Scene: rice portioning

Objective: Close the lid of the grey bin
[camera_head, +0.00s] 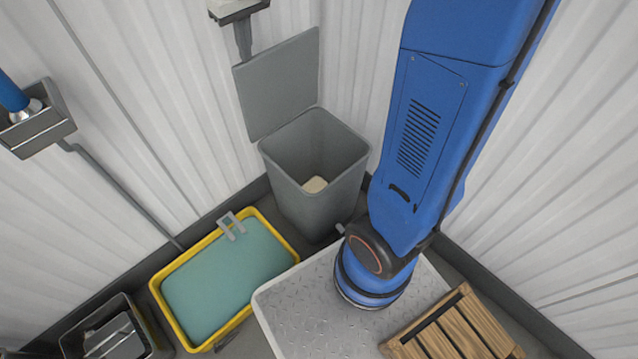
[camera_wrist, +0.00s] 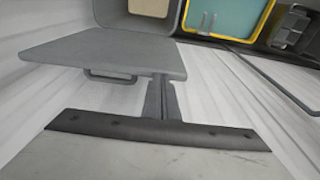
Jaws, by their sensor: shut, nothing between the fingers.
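The grey bin (camera_head: 320,190) stands in the corner, with a pale lump (camera_head: 315,184) at its bottom. Its lid (camera_head: 280,85) is open and stands up along the bin's back left edge. In the wrist view the lid (camera_wrist: 100,52) spans the upper left, with a handle (camera_wrist: 108,77) on its near edge. My gripper (camera_head: 244,48) is at the lid's back side, at its top left edge. Its shut, empty fingers (camera_wrist: 163,95) point toward the lid, and their tips are hidden by it. I cannot tell whether they touch it.
A yellow-rimmed tub (camera_head: 270,222) with a teal content stands left of the bin. A wooden crate (camera_head: 460,330) lies at lower right. A dark box (camera_head: 115,325) sits at lower left. White ribbed walls close in the corner.

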